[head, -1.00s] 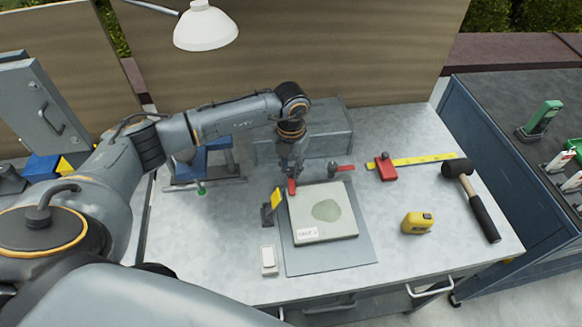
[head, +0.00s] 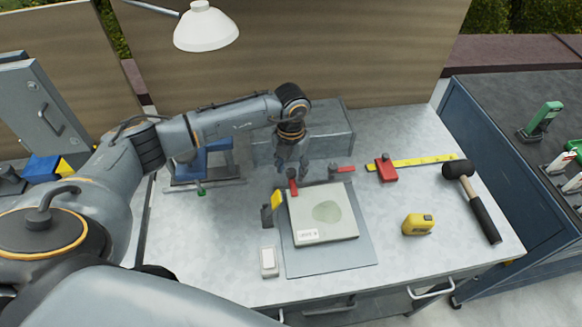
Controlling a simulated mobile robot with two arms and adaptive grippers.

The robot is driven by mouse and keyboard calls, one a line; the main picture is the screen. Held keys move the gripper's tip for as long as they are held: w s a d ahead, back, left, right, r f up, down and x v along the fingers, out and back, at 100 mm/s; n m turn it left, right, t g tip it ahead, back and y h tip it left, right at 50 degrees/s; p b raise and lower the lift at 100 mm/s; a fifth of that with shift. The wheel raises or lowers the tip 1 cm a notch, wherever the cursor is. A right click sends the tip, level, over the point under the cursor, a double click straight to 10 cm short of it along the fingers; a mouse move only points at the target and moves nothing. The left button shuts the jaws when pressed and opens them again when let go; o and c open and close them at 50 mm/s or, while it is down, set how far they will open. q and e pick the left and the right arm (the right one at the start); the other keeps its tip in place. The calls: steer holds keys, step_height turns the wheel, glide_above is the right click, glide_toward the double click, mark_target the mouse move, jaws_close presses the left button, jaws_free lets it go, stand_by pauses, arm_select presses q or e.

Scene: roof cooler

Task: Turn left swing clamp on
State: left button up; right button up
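A grey base plate (head: 358,252) on the bench carries a pale slab (head: 325,222) with a label and a greenish patch. The left swing clamp (head: 292,184), with a red handle, is at the slab's back left corner. A second red-handled clamp (head: 342,169) is at the back right, its handle pointing right. My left gripper (head: 292,165) is just above and behind the left clamp's handle. Its fingers are apart, with nothing visible held between them. Whether a finger touches the handle cannot be told. My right gripper is out of view.
A dark block with a yellow piece (head: 276,199) stands left of the slab. A grey box (head: 332,132) is behind my gripper. A red tool (head: 386,168), yellow ruler (head: 430,159), tape measure (head: 417,223) and mallet (head: 478,207) lie right.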

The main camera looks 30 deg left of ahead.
mark_target(291, 171)
arm_select(q)
step_height(291, 171, up, 12)
stand_by(0.6)
stand_by(0.4)
